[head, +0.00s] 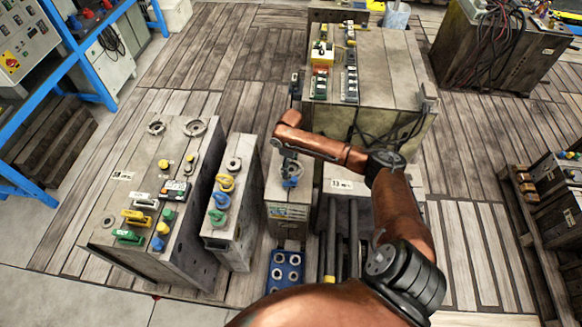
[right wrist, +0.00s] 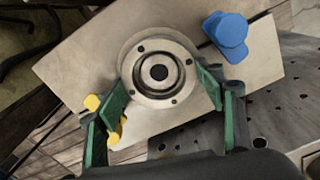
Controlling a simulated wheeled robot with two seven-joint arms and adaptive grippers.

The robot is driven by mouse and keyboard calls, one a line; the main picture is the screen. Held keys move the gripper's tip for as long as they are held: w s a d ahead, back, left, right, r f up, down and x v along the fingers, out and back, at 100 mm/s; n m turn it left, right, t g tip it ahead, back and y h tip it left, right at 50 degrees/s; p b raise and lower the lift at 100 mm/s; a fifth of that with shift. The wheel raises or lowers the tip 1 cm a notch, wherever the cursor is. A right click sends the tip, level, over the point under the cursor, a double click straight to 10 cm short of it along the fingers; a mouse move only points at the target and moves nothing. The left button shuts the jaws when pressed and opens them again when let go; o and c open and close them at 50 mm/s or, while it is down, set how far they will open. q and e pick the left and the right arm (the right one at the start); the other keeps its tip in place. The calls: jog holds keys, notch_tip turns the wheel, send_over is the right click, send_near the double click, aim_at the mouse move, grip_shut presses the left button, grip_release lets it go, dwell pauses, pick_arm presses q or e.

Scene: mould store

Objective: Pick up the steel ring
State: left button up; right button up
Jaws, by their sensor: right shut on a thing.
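The steel ring (right wrist: 150,92) is a round, flanged grey ring with a dark centre hole and small bolt holes. In the right wrist view it sits on or just above the pale top of a block, between the green fingers of my right gripper (right wrist: 163,84). The fingers are shut on its two sides. In the head view my right gripper (head: 290,163) is over the top of a narrow block (head: 288,213) and hides the ring. I cannot tell whether the ring is clear of the block. My left gripper is not in view.
A blue knob (right wrist: 227,36) stands beside the ring, and a yellow piece (right wrist: 117,130) is by one finger. Left are a narrow block (head: 230,240) and a wide block (head: 145,240) with coloured fittings and rings. A larger block (head: 385,75) stands behind. Plank floor lies between.

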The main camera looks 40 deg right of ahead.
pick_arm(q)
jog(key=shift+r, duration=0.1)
pick_arm(e)
jog(key=shift+r, duration=0.15)
jog(key=shift+w+r, duration=0.1)
jog(key=shift+r, duration=0.1)
jog(key=shift+r+p, duration=0.6)
jog(key=shift+r, duration=0.25)
pick_arm(q)
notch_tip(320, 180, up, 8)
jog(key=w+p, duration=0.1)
jog(key=p, duration=0.6)
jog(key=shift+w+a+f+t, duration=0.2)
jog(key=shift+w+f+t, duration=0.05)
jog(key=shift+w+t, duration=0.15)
pick_arm(e)
jog(key=s+a+r, duration=0.7)
jog(key=s+r, duration=0.3)
jog(key=s, duration=0.2)
jog(key=shift+s+r, duration=0.15)
jog(key=shift+r, duration=0.2)
